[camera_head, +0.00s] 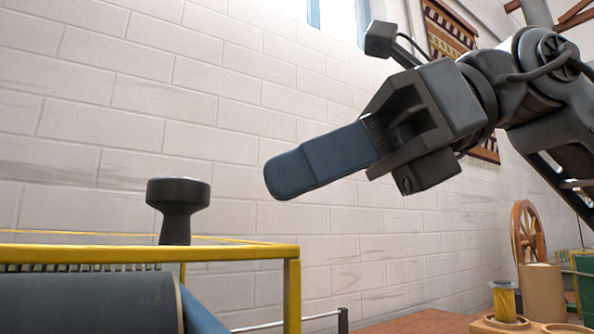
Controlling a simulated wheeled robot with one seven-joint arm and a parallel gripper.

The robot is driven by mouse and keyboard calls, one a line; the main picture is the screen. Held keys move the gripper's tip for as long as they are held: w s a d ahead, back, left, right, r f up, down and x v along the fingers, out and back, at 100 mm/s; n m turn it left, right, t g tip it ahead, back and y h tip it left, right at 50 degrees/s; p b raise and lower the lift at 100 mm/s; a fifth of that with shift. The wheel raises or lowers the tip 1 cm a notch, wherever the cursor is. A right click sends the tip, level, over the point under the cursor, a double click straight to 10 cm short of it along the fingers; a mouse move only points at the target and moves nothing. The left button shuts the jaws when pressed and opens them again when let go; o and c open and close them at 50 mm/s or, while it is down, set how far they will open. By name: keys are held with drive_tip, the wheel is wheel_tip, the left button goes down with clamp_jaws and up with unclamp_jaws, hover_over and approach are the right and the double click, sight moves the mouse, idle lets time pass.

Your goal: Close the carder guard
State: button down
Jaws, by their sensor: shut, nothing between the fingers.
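The carder guard appears to be the yellow frame (250,252) at lower left, with a dark knob (178,195) standing up behind its top rail. A dark roller (85,300) shows under the frame, with a row of teeth behind it. Whether the guard is open or closed cannot be told from this view. My gripper (283,176) is shut and empty. It hangs in the air right of the knob and a little higher, pointing left, apart from knob and frame.
A wooden table (420,322) lies at the lower right. On it are a yellow spool (503,300) in a wooden holder, a tan cylinder (541,291) and a wooden wheel (528,232). A white block wall (100,110) stands behind. The air between gripper and knob is clear.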

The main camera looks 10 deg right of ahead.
drive_tip(key=p+v, duration=0.2)
drive_tip(key=v, duration=0.8)
drive_tip(key=shift+d+p, duration=0.2)
drive_tip(key=shift+p, duration=0.2)
